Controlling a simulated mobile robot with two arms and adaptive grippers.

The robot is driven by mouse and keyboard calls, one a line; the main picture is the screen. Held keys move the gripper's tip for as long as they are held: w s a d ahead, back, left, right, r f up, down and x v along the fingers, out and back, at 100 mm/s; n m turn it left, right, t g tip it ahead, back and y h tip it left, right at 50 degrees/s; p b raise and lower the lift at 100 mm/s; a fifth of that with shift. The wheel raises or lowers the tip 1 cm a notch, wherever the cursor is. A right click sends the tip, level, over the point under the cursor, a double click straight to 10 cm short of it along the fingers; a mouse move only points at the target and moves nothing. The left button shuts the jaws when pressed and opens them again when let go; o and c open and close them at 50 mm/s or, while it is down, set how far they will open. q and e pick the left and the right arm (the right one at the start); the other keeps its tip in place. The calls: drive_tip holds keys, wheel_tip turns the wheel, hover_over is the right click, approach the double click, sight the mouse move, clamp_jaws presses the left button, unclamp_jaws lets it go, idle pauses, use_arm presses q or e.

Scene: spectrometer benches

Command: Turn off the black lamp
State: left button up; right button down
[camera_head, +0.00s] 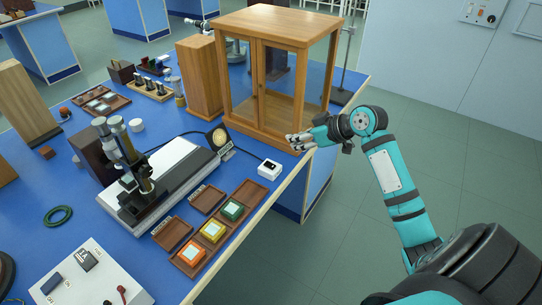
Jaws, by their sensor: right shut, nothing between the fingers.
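A small black lamp (221,139) with a round, pale warm face stands at the back right end of the white-topped instrument on the blue bench. Its face looks bright, but I cannot tell for certain that it is lit. A small white box (269,169) with a dark patch on top, perhaps a switch, sits near the bench's right edge. My right gripper (291,141) is shut and empty. In the picture it lies above and to the right of the white box, in front of the wooden cabinet's lower corner. My left gripper is out of view.
A wooden glass-fronted cabinet (288,29) stands behind my right gripper. Small brown trays (208,198) with coloured blocks lie near the bench's front right edge. A microscope-like instrument (133,165) stands at the left. The floor (440,150) right of the bench is clear.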

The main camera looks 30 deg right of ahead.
drive_tip(key=p, duration=0.1)
hover_over(271, 163)
drive_tip(key=f, duration=0.6)
drive_tip(key=shift+s, duration=0.3)
drive_tip(key=f, duration=0.2)
drive_tip(key=shift+w+f+p, duration=0.2)
drive_tip(key=shift+f+p, duration=0.1)
drive_tip(key=shift+p, duration=0.1)
drive_tip(key=shift+f, duration=0.8)
drive_tip(key=shift+w+p, duration=0.15)
drive_tip(key=shift+p, duration=0.3)
drive_tip(key=shift+a+f, duration=0.1)
drive_tip(key=shift+f, duration=0.05)
